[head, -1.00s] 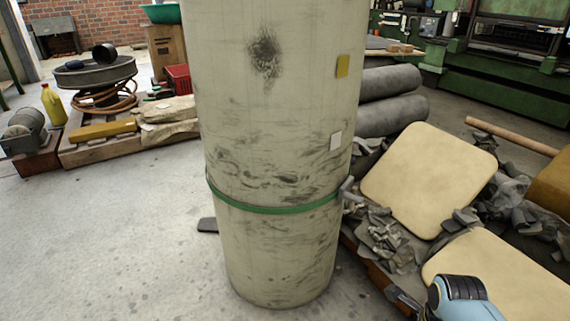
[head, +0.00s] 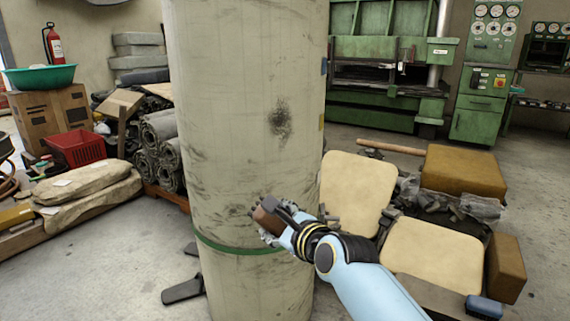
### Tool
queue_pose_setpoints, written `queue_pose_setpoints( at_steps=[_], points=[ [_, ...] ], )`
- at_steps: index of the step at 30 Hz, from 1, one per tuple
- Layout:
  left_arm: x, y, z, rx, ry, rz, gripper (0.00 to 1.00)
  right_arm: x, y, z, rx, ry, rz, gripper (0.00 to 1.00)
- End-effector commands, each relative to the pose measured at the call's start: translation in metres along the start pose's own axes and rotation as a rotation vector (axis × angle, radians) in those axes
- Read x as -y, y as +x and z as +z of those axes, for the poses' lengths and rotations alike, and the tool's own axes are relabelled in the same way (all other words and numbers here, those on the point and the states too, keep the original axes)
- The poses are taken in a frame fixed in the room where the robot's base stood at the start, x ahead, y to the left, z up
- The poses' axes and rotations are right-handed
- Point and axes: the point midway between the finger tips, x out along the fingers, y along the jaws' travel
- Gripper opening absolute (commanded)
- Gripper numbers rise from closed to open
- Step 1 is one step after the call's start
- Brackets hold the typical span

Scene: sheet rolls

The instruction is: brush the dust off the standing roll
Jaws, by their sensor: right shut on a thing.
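The standing roll (head: 245,75) is a tall, pale, upright cylinder with a green strap (head: 222,248) around its lower part. A dark dust patch (head: 280,118) marks its front, right of the middle, and fainter grey smears lie lower down. My right gripper (head: 274,212) is in front of the roll, just above the strap and below the dark patch. It is shut on a brown block, seemingly the brush (head: 265,221). I cannot tell whether the brush touches the roll. My left gripper is not in view.
Cream pads (head: 355,190) and dark scraps lie to the right, by a brown block (head: 463,170). A red crate (head: 75,148) and sacks (head: 90,190) are at left. Dark feet (head: 184,290) lie by the roll's base. Open floor is at lower left.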

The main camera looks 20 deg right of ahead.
Motion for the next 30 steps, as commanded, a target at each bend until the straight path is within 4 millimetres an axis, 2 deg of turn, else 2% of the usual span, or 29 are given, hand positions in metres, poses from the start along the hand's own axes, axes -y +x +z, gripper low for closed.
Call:
queue_pose_setpoints(
  at_steps=[1,3,6,9,12,16,30],
  points=[
    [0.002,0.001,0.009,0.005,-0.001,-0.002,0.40,0.023,-0.009,0.023,0.054,0.004,-0.059,0.24],
    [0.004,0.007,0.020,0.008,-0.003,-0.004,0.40,0.046,-0.019,0.046,0.110,0.008,-0.127,0.24],
    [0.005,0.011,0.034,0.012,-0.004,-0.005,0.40,0.072,-0.034,0.070,0.161,0.011,-0.196,0.24],
    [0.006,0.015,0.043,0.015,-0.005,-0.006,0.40,0.088,-0.044,0.085,0.187,0.012,-0.238,0.24],
    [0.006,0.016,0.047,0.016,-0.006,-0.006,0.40,0.096,-0.049,0.091,0.198,0.013,-0.257,0.24],
    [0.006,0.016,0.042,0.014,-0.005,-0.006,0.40,0.098,-0.044,0.092,0.200,0.013,-0.261,0.24],
    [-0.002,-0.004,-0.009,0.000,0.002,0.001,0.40,0.107,-0.004,0.099,0.197,0.013,-0.258,0.24]
  ],
)
